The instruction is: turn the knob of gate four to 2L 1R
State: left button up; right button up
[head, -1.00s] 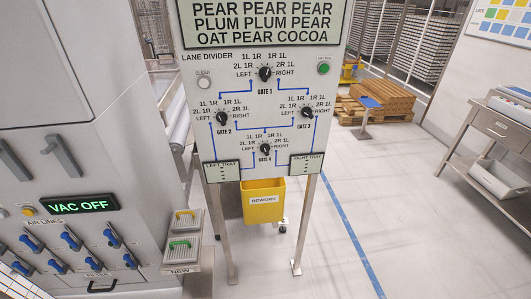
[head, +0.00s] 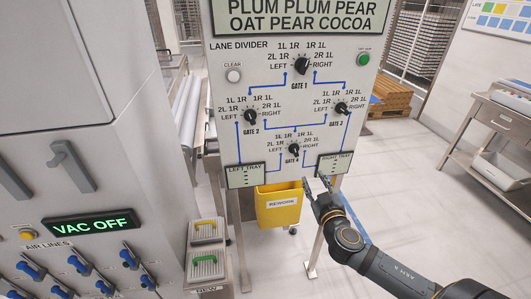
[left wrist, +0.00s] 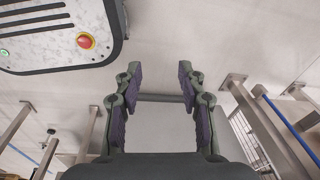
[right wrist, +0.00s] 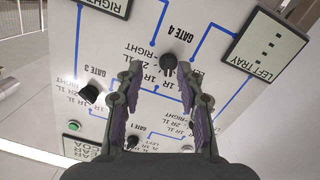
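In the right wrist view, where the panel is upside down, the knob (right wrist: 169,62) shows between the open, empty fingers (right wrist: 159,75). My left gripper (left wrist: 160,75) is open and empty, out of the head view.
Gate one (head: 302,65), gate two (head: 250,116) and gate three (head: 340,108) knobs stand above on the panel. A cabinet reading VAC OFF (head: 93,225) is at left. A table (head: 505,118) is at right; floor between is clear.

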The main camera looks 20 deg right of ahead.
aim_at(295, 151)
jog(key=a+r+t, duration=0.1)
jog(key=a+r, duration=0.2)
jog(key=r, duration=0.1)
jog(key=shift+y, duration=0.4)
jog(key=p+x, duration=0.2)
jog(key=x, duration=0.8)
jog(key=shift+w+d+f, duration=0.1)
jog(key=shift+w+f, duration=0.1)
jog(key=shift+w, duration=0.2)
pick_arm(q)
notch_tip(295, 151, up, 2)
jog(key=shift+d+r, duration=0.1)
pick_arm(e)
grip_shut()
